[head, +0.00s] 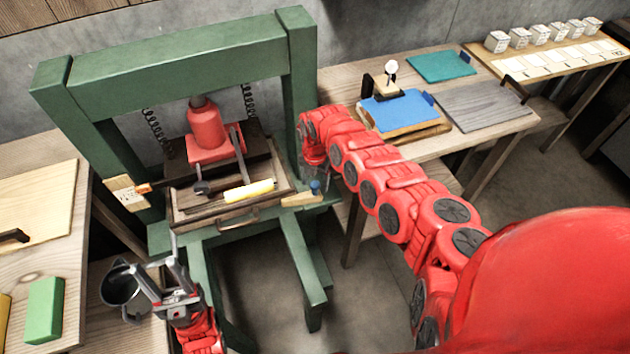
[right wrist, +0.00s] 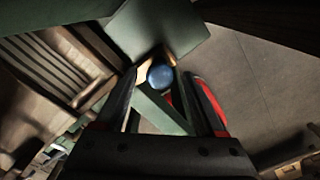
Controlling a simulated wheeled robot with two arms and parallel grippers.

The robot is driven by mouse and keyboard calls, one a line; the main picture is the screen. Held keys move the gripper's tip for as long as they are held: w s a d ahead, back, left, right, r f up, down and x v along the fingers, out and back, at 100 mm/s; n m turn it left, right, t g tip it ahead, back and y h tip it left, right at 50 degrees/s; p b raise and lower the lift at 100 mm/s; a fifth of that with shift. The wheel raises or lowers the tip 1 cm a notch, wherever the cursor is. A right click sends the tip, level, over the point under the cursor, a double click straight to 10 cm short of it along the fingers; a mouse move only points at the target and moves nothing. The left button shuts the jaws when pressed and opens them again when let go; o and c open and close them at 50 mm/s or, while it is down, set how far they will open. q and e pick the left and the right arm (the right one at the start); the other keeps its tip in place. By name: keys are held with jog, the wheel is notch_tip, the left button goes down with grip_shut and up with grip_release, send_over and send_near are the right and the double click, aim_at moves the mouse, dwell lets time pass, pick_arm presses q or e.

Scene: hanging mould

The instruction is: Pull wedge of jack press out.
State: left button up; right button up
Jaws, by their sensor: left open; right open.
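The green jack press (head: 180,62) stands at the left of the head view with a red jack (head: 206,130) in it. A pale wooden wedge (head: 297,200) with a blue knob (head: 315,186) lies at the right end of the press bed. In the right wrist view the blue knob (right wrist: 160,76) sits between the fingertips of my open right gripper (right wrist: 160,82), with part of the pale wedge (right wrist: 143,72) beyond it. I cannot tell whether the fingers touch the knob. My left gripper (head: 155,262) is open and empty in front of the press's left leg.
A yellow-handled tool (head: 248,190) lies on the press bed. A dark metal pot (head: 122,288) is beside my left gripper. A table with a blue pad (head: 398,110) stands right of the press. The floor (head: 370,290) is open.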

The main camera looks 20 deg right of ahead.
grip_shut()
dwell(0.4)
jog(key=shift+w, duration=0.1)
dwell(1.0)
